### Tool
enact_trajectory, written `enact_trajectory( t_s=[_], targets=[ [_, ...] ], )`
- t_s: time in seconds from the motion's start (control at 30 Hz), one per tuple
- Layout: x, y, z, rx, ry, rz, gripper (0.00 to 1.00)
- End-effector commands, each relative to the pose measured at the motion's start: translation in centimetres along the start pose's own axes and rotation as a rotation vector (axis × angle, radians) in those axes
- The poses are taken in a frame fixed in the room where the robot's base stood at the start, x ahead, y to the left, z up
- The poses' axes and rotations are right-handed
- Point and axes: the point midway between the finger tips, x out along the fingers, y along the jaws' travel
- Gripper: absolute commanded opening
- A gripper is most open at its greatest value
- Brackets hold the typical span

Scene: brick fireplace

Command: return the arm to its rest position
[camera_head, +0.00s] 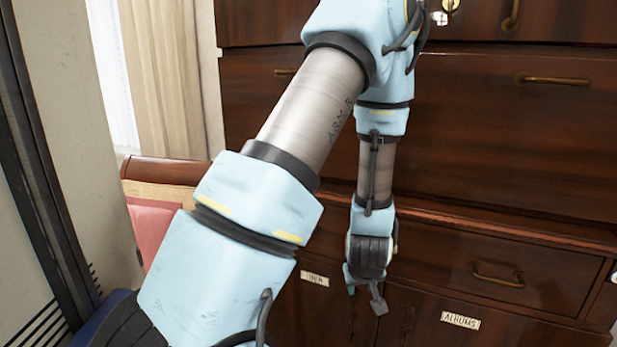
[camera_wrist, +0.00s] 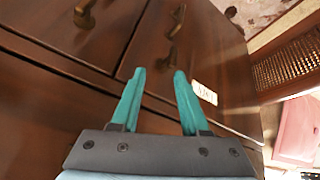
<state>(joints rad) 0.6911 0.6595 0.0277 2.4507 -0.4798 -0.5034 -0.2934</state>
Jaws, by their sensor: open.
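My arm (camera_head: 310,110) is light blue and grey, bent, and crosses the head view from lower left to upper middle, then hangs down. My gripper (camera_head: 364,293) hangs at its lower end, in front of the dark wooden cabinet (camera_head: 500,130). The wrist view shows the gripper (camera_wrist: 159,76) with its two teal fingers apart and nothing between them. Cabinet fronts lie beyond the fingertips, and I cannot tell the exact gap.
The cabinet has brass handles (camera_head: 555,80) and paper labels, one reading ALBUMS (camera_head: 460,320). A pink cushioned thing (camera_head: 152,232) stands at the left by a pale curtain (camera_head: 165,75). A wicker panel (camera_wrist: 292,62) shows at the right of the wrist view.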

Motion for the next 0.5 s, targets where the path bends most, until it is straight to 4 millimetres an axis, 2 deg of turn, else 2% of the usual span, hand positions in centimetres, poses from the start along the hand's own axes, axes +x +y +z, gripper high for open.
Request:
enact_trajectory(
  t_s=[0.03,0.2,0.33,0.5],
  targets=[
    [-1.5,-1.1,-1.5,-0.004,-0.031,0.005,0.45],
    [-6.8,-5.7,-4.0,0.053,-0.167,0.005,0.45],
    [-11.3,-10.0,-4.8,0.11,-0.254,-0.015,0.45],
    [-16.1,-14.8,-4.5,0.171,-0.341,-0.057,0.45]
  ],
)
